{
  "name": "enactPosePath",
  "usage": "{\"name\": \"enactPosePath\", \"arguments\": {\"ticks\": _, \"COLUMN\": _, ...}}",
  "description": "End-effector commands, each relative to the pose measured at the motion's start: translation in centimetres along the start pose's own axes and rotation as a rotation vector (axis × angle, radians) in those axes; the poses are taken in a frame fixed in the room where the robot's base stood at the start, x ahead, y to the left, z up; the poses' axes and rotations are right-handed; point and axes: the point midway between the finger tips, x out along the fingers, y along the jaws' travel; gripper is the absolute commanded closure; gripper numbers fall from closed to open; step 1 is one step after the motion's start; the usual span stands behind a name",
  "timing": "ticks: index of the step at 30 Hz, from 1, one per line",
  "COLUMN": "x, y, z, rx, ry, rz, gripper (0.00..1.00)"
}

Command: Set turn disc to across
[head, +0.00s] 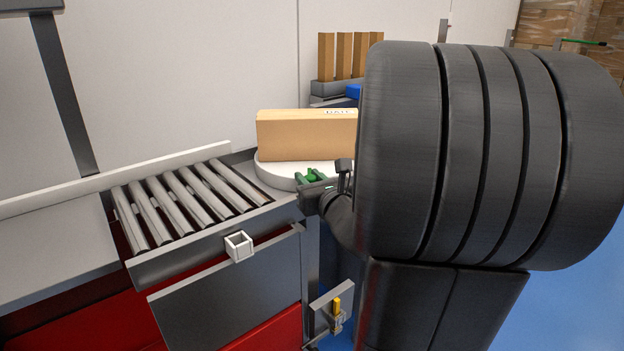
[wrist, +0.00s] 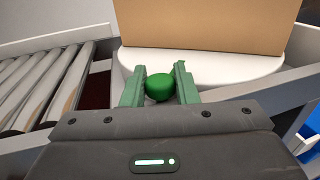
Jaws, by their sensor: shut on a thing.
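The turn disc (head: 274,175) is a white round plate at the end of the roller track. A tan cardboard box (head: 305,135) stands on it, its long side running left to right in the head view. In the wrist view the disc (wrist: 205,72) and the box (wrist: 205,28) are just beyond my fingers. My gripper (head: 312,175) is at the disc's near edge. Its green fingers are shut on a round green knob (wrist: 160,87), which lies between them in the wrist view. My arm hides the right part of the disc and box in the head view.
Metal rollers (head: 180,203) lie left of the disc, with a pale rail behind them. A white square bracket (head: 239,246) sticks out in front. A yellow handle (head: 337,306) is low down below my gripper. Several upright tan boxes (head: 344,55) stand behind.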

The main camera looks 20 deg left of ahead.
Motion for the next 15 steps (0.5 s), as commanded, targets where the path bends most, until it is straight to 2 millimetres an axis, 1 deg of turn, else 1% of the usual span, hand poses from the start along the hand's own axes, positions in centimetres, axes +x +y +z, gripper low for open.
{"name": "enactPosePath", "arguments": {"ticks": 8, "x": -0.02, "y": 0.01, "z": -0.08, "rx": 0.001, "ry": 0.002, "rz": 0.0, "gripper": 1.0}}
{"name": "enactPosePath", "arguments": {"ticks": 9, "x": -0.02, "y": 0.01, "z": -0.08, "rx": 0.001, "ry": 0.001, "rz": 0.0, "gripper": 0.71}}
{"name": "enactPosePath", "arguments": {"ticks": 12, "x": -0.02, "y": 0.0, "z": -0.06, "rx": 0.001, "ry": 0.001, "rz": 0.0, "gripper": 0.54}}
{"name": "enactPosePath", "arguments": {"ticks": 15, "x": -0.01, "y": -0.01, "z": -0.04, "rx": 0.0, "ry": 0.001, "rz": 0.0, "gripper": 0.54}}
